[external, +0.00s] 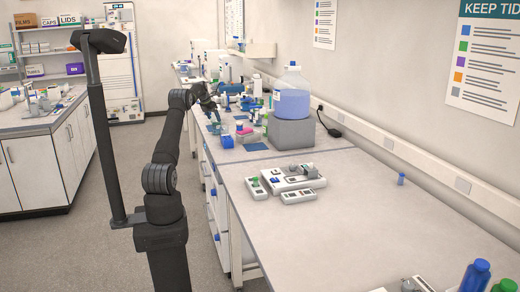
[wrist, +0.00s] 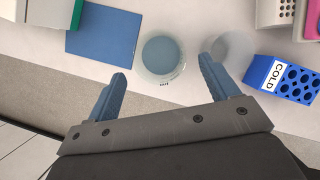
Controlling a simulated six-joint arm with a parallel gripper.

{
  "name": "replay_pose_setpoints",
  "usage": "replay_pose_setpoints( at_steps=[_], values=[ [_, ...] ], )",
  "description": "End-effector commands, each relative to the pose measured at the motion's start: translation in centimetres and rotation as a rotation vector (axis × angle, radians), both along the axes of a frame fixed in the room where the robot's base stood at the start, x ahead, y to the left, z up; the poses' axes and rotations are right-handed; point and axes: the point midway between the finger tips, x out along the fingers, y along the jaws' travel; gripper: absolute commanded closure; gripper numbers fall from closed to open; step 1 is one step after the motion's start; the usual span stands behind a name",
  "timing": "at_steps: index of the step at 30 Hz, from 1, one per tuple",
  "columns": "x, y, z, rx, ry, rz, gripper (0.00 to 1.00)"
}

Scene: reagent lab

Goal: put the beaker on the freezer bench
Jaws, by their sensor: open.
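A round clear glass beaker (wrist: 163,56) with pale blue contents and printed marks near its rim shows from above in the wrist view. My gripper (wrist: 162,70) is open, with its two blue fingers pointing toward the beaker, one on each side of its near part. The fingers do not visibly touch it, and I cannot tell the height gap. In the external view my gripper (external: 208,103) is over the far part of the long right bench (external: 330,230), among clutter. I cannot single out the beaker there. No bench is visibly labelled as the freezer bench.
A blue mat (wrist: 103,36) lies left of the beaker. A second clear vessel (wrist: 233,50) and a blue rack marked COLD (wrist: 284,79) stand close on the right. A large blue-filled bottle (external: 291,95) stands near my gripper. Another bench (external: 35,125) is at left.

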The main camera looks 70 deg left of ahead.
Motion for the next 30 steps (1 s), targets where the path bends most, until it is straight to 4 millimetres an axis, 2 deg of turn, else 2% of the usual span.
replay_pose_setpoints(
  at_steps=[3,6,12,23,26,30],
  values=[
    [-0.8,-0.4,2.1,0.001,0.000,0.000,0.20],
    [-1.2,-0.5,3.2,0.000,-0.001,0.000,0.20],
    [-1.5,-0.7,4.0,-0.001,0.000,0.000,0.20],
    [-1.4,-0.7,3.7,-0.001,0.000,0.000,0.20],
    [-1.1,-0.5,2.8,-0.003,0.001,-0.001,0.20],
    [-0.3,-0.2,0.6,-0.004,0.001,-0.001,0.20]
  ],
)
